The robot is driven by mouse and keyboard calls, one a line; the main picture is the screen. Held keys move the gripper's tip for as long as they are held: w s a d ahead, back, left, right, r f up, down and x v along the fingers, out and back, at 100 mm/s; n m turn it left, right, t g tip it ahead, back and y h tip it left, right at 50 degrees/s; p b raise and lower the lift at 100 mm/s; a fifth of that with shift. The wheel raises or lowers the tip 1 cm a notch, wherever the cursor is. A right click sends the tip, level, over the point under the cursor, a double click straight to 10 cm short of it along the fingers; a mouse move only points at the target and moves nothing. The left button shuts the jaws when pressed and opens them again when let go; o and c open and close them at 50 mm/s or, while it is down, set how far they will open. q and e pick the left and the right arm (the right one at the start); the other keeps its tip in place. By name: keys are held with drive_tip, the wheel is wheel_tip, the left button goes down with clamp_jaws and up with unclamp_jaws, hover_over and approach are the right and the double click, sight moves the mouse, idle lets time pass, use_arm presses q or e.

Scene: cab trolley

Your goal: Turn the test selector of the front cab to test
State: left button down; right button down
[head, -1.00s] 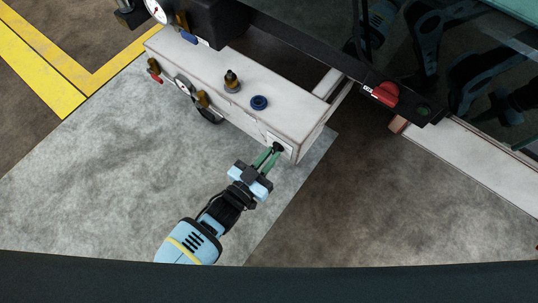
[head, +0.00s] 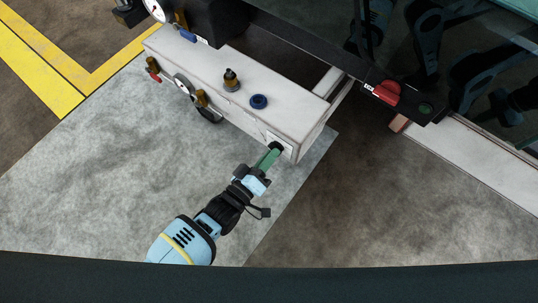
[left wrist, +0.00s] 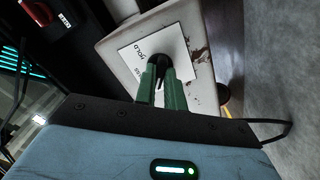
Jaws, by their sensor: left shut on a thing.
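The test selector is a small black knob (head: 279,146) on the right end of the front face of a long white box. In the left wrist view the dark knob (left wrist: 158,48) sits on a white label plate (left wrist: 133,62) with black lettering, which appears turned and is only partly legible. My left gripper (head: 273,155) has its green fingers shut on the knob; the fingers also show in the left wrist view (left wrist: 161,72). They cover part of the knob, so its exact pointer position is hard to tell. My right gripper is not in view.
A red switch handle (head: 386,92) is on the dark frame at right. The grey floor (head: 100,180) before the box is clear.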

use_arm(q)
drive_tip(key=shift+n, duration=0.6)
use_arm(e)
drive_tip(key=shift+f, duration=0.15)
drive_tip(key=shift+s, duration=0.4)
use_arm(q)
drive_tip(key=c, duration=1.5)
unclamp_jaws()
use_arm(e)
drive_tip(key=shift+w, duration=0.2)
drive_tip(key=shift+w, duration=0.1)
use_arm(q)
drive_tip(key=shift+s+a, duration=0.1)
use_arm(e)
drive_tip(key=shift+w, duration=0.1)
